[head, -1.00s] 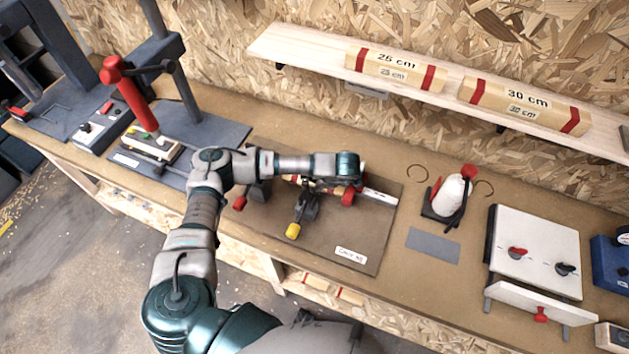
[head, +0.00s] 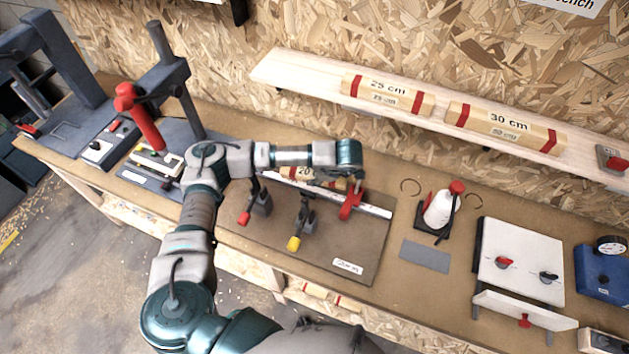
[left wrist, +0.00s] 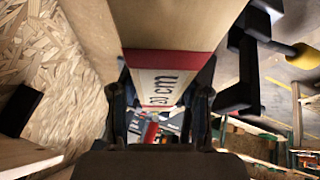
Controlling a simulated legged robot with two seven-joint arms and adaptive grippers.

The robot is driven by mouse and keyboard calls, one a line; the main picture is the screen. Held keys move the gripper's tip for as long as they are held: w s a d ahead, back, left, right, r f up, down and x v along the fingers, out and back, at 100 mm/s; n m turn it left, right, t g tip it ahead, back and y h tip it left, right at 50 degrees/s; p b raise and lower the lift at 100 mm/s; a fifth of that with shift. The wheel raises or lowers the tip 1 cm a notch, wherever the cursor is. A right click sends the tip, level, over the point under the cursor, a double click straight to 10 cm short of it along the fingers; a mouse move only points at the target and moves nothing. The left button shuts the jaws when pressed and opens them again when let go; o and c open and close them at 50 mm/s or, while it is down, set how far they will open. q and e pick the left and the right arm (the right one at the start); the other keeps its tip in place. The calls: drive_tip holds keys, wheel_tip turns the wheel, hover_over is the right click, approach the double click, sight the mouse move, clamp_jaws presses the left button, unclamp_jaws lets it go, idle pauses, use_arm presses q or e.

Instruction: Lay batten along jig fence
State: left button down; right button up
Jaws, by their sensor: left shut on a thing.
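The batten (head: 298,174) is a pale wooden bar with red bands and a "20" label, partly hidden by my left arm. In the left wrist view the batten (left wrist: 167,88) runs between the two fingers, its red band and "cm" label showing. My left gripper (left wrist: 160,118) is shut on it. The jig (head: 325,248) is a brown board with a pale fence strip (head: 375,208) along its back and toggle clamps with red and yellow handles. The batten is over the fence area; I cannot tell whether it touches the fence or board. My right gripper is out of view.
Clamps with a yellow handle (head: 294,243) and a red handle (head: 244,218) stand at the jig's front. A shelf behind holds 25 cm (head: 388,95) and 30 cm (head: 505,128) battens. A white bottle (head: 440,208) and a white panel fixture (head: 520,258) stand right of the jig.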

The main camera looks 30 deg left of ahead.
use_arm(q)
wheel_tip(320, 180, up, 4)
drive_tip(key=shift+f+p, duration=0.1)
drive_tip(key=shift+p, duration=0.5)
drive_tip(key=shift+w+a, duration=0.1)
drive_tip(key=f, duration=0.1)
drive_tip(key=a+f+m+g, duration=0.1)
drive_tip(key=f, duration=0.1)
drive_tip(key=f+m+g+b, duration=0.1)
drive_tip(key=shift+w+a+f, duration=0.1)
drive_tip(key=shift+a+f, duration=0.15)
drive_tip(key=shift+f, duration=0.05)
drive_tip(key=shift+m+g, duration=0.3)
drive_tip(key=f+p, duration=0.1)
drive_tip(key=f, duration=0.4)
drive_tip(key=f+p, duration=0.1)
drive_tip(key=f, duration=0.4)
drive_tip(key=shift+a+f, duration=0.2)
drive_tip(key=shift+f, duration=0.1)
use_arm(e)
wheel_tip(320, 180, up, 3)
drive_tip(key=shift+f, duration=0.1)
